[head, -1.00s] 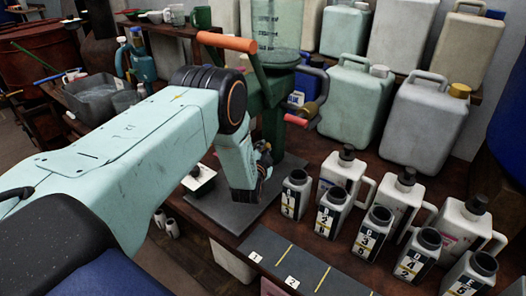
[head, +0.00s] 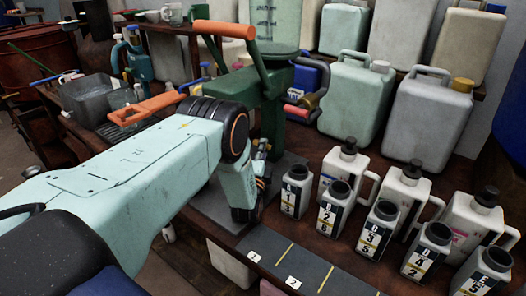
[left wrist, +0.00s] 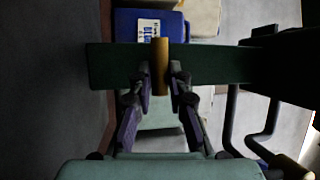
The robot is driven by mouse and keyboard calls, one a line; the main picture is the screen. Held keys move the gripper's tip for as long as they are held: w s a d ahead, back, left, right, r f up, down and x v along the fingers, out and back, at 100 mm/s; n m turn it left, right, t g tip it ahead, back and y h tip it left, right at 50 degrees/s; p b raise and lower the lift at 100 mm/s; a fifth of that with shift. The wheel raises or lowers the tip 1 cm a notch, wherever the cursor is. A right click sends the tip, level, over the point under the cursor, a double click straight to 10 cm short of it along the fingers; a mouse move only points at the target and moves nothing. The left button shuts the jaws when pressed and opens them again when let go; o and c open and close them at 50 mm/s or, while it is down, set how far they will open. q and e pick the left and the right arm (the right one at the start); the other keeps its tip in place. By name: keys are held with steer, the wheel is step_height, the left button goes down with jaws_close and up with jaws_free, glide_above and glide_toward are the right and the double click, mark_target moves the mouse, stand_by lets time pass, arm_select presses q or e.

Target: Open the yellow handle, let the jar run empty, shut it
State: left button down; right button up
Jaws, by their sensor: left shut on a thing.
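The yellow handle (left wrist: 160,66) stands upright in the left wrist view, in front of a dark green bar (left wrist: 110,64). My left gripper (left wrist: 160,78) is shut on it, one finger on each side. In the head view my left gripper (head: 262,152) is low at the green stand, partly hidden by its own wrist, and I cannot make out the held handle there. A clear graduated jar (head: 275,25) sits on top of the stand (head: 272,105), its upper part cut off by the frame. I cannot tell its liquid level. My right gripper is not in view.
Several numbered bottles (head: 335,205) stand right of the stand, with large jerrycans (head: 430,115) behind. An orange-gripped lever (head: 225,30) rises at the stand, and another orange bar (head: 145,108) lies left. A dark marked strip (head: 290,265) lies in front.

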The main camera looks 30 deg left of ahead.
arm_select(q)
steer(key=shift+w+a+r, duration=0.1)
steer(key=shift+w+r, duration=0.1)
steer(key=shift+r, duration=0.15)
steer(key=c, duration=1.6)
jaws_free()
steer(key=o, duration=0.3)
steer(key=shift+f, duration=0.25)
steer(key=shift+s, duration=0.1)
